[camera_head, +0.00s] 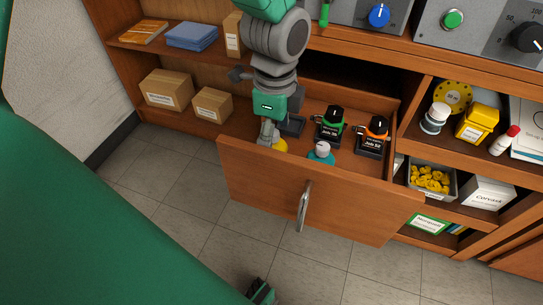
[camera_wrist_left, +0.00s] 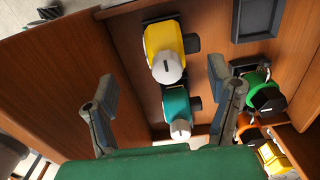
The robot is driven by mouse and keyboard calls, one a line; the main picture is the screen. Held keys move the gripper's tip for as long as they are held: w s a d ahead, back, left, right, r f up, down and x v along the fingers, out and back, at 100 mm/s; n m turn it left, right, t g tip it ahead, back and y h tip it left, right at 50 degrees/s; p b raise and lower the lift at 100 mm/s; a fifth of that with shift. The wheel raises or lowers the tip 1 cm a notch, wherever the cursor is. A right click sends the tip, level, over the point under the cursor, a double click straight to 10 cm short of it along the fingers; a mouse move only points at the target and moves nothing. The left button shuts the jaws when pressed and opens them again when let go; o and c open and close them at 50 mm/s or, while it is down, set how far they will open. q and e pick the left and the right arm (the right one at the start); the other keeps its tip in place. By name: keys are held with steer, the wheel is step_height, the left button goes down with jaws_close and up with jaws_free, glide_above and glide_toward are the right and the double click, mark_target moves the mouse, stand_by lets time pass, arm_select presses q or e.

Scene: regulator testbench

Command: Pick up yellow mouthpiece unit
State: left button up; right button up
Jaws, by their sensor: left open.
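The yellow mouthpiece unit (camera_head: 281,146) is in the open drawer, near its front left corner, mostly hidden by my left gripper (camera_head: 268,134) in the head view. In the left wrist view the yellow unit (camera_wrist_left: 161,38) shows with a white round cap, lying in front of and roughly between the open fingers of my left gripper (camera_wrist_left: 162,74). The fingers look apart from it. A teal unit (camera_wrist_left: 176,104) with a white cap sits beside it, also seen in the head view (camera_head: 321,154).
The drawer front (camera_head: 250,180) rises close to the gripper. A green-topped unit (camera_head: 330,128), an orange-topped unit (camera_head: 373,135) and an empty dark tray (camera_head: 293,125) are in the drawer. Cardboard boxes (camera_head: 167,90) stand on the left shelf. The tiled floor (camera_head: 160,205) is mostly clear.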

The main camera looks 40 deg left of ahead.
arm_select(q)
steer(key=shift+a+f, duration=0.3)
steer(key=shift+f, duration=0.65)
steer(key=f+b, duration=0.2)
steer(key=f, duration=0.1)
steer(key=f+b, duration=0.1)
steer(key=shift+s+d+f, duration=0.2)
steer(key=shift+s+f, duration=0.05)
steer(key=shift+f, duration=0.15)
steer(key=shift+a+r, duration=0.1)
steer(key=c, duration=1.1)
